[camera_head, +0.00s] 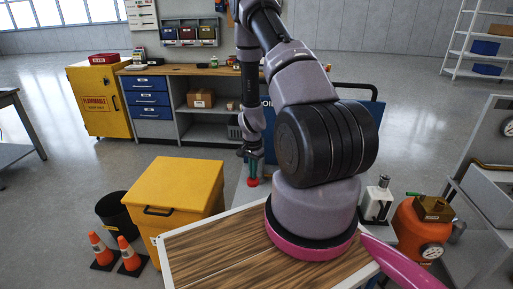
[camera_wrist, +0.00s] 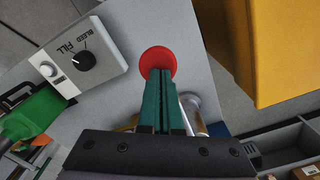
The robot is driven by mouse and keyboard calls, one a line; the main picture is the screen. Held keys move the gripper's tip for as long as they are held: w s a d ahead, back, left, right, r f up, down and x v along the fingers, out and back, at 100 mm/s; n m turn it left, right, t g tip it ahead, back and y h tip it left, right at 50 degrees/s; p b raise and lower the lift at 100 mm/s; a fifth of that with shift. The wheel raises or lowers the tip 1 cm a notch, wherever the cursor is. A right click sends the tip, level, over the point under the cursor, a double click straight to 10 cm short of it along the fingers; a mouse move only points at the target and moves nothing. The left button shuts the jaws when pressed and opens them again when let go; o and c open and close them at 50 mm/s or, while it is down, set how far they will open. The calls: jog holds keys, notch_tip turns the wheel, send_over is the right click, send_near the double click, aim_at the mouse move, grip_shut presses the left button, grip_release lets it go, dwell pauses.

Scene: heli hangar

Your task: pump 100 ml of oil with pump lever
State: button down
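My gripper (camera_wrist: 160,72) has two teal fingers side by side with only a thin dark gap between them. It points down at a round red knob (camera_wrist: 159,60), which looks like the end of the pump lever; the lever's shaft is hidden. The fingertips overlap the knob in the wrist view, and I cannot tell whether they touch it. In the head view the gripper (camera_head: 252,158) is just above the red knob (camera_head: 252,182). A white box (camera_wrist: 88,58) with a black dial marked BLEED and FILL is to the left. A metal cylinder (camera_wrist: 194,112) is partly hidden behind the fingers.
A yellow box (camera_head: 178,192) stands left of the grey cart top (camera_wrist: 120,100). Two traffic cones (camera_head: 101,249) and a black bin (camera_head: 117,213) are further left. A workbench (camera_head: 190,69) is behind. An orange tank (camera_head: 411,231) is at the right. My arm hides part of a blue panel (camera_head: 369,114).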

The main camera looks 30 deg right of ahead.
notch_tip(320, 180, up, 12)
dwell(0.8)
jog(key=shift+r, duration=0.1)
dwell(0.5)
